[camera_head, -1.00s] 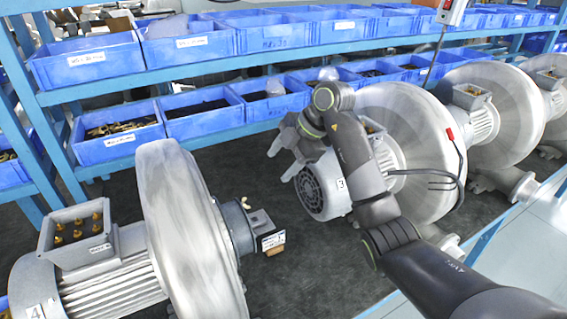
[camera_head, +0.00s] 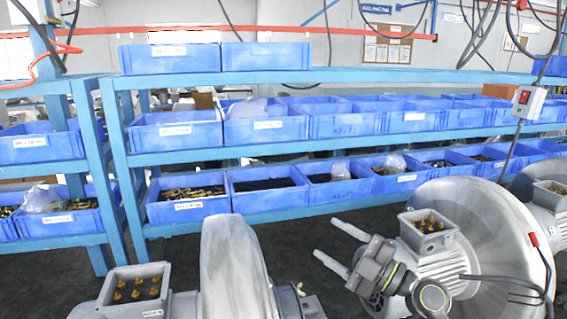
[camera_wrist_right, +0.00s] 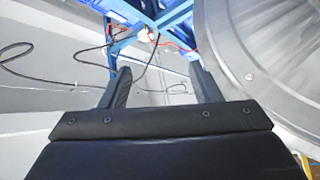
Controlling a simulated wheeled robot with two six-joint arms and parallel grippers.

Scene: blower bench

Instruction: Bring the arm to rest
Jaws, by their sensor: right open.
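My right gripper (camera_head: 335,248) is open and empty. In the head view its two fingers point up and left, beside the right-hand blower (camera_head: 480,225) with its motor and open terminal box (camera_head: 428,228). In the right wrist view the two fingers (camera_wrist_right: 162,85) stand wide apart with nothing between them, and a large grey metal casing (camera_wrist_right: 262,60) is close on the right. My left gripper does not show in the head view.
Another blower (camera_head: 232,265) stands at the lower left with an open terminal box (camera_head: 135,290). Blue shelving (camera_head: 200,78) with blue bins (camera_head: 188,200) runs behind. A red-button control box (camera_head: 528,102) hangs at the right, with cables above.

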